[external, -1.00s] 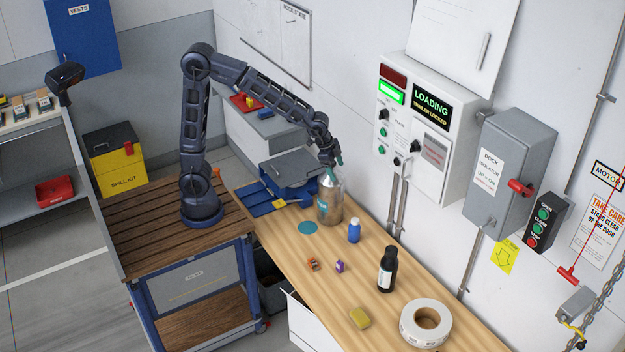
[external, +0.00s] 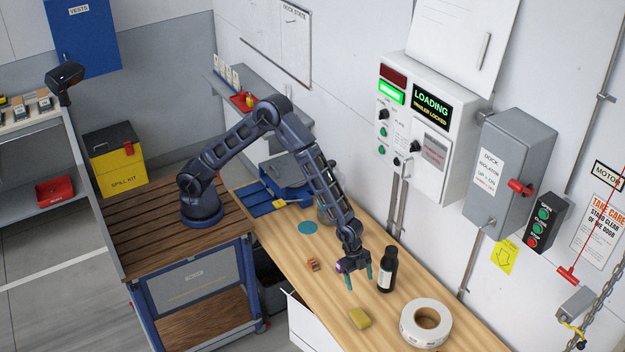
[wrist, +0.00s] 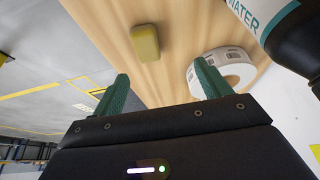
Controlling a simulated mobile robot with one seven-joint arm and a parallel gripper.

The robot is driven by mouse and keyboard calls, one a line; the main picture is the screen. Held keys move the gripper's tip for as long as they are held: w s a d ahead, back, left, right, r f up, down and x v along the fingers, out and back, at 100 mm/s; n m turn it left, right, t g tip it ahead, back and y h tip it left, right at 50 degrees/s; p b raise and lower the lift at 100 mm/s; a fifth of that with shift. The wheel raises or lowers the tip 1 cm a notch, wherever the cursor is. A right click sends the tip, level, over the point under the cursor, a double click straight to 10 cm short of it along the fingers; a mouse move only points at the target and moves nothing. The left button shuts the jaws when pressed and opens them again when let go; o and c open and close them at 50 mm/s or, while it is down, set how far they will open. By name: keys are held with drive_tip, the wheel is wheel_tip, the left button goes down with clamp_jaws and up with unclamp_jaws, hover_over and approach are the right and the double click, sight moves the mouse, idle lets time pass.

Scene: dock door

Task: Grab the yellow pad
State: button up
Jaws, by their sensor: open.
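The yellow pad (external: 360,318) lies flat on the wooden bench near its front edge. In the wrist view the yellow pad (wrist: 146,43) shows ahead of the fingers, roughly between them but beyond their tips. My gripper (external: 359,279) is open and empty, its green fingers pointing down above the bench, behind the pad and apart from it. In the wrist view both fingers of my gripper (wrist: 160,88) show spread with nothing between them.
A black bottle (external: 387,270) stands close to the right of my gripper. A white tape roll (external: 425,323) lies right of the pad. A small orange-brown item (external: 313,265) and a teal disc (external: 308,228) lie farther back. Bare wood surrounds the pad.

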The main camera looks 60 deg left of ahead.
wheel_tip(320, 180, down, 3)
drive_tip(key=s+d, duration=0.3)
hover_over(360, 315)
drive_tip(key=a, duration=0.2)
drive_tip(key=shift+m, duration=0.3)
wheel_tip(360, 315, down, 5)
drive_tip(key=shift+w+f, duration=0.1)
drive_tip(key=shift+w, duration=0.05)
drive_tip(key=shift+a+x, duration=0.2)
drive_tip(key=shift+x, duration=2.5)
drive_tip(key=c, duration=1)
